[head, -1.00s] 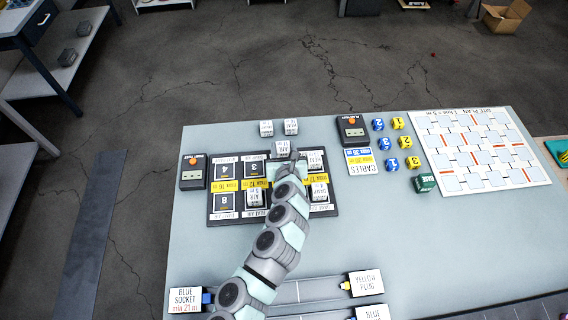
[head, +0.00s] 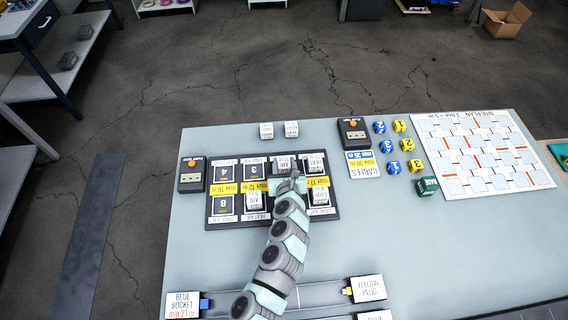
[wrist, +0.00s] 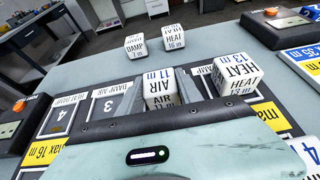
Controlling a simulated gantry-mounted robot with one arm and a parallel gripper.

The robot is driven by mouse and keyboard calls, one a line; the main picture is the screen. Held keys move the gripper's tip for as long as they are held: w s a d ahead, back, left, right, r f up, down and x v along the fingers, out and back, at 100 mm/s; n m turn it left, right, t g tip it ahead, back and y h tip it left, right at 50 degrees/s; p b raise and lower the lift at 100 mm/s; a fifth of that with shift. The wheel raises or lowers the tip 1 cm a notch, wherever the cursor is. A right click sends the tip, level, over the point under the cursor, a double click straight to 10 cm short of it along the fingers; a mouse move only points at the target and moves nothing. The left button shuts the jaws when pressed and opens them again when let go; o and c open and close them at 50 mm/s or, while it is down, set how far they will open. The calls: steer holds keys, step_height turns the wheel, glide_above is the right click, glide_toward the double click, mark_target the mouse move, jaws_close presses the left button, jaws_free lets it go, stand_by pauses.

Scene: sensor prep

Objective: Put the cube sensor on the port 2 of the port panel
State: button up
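The port panel (head: 211,204) is a black board with two rows of labelled ports. My gripper (head: 287,180) is over its upper row. It is shut on a white cube sensor (head: 284,163) marked AIR 11 m, which also shows between the grey fingers in the wrist view (wrist: 160,86). The cube is upright at the upper-row place just right of port 3 (head: 253,170); whether it touches the panel cannot be told. That port's face is hidden by the cube and gripper.
A HEAT 13 m cube (wrist: 237,74) stands close right of the held cube. An AIR cube (head: 254,200) and another cube (head: 319,197) occupy the lower row. Two cubes (head: 266,130) (head: 291,128) stand behind the panel. Control boxes (head: 191,175) (head: 353,131) flank the panel.

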steer(key=o, duration=0.4)
steer(key=shift+r, duration=0.1)
steer(key=shift+r, duration=0.2)
steer(key=p+v, duration=0.1)
steer(key=v, duration=1.1)
steer(key=shift+f+p, duration=0.1)
steer(key=shift+p, duration=0.2)
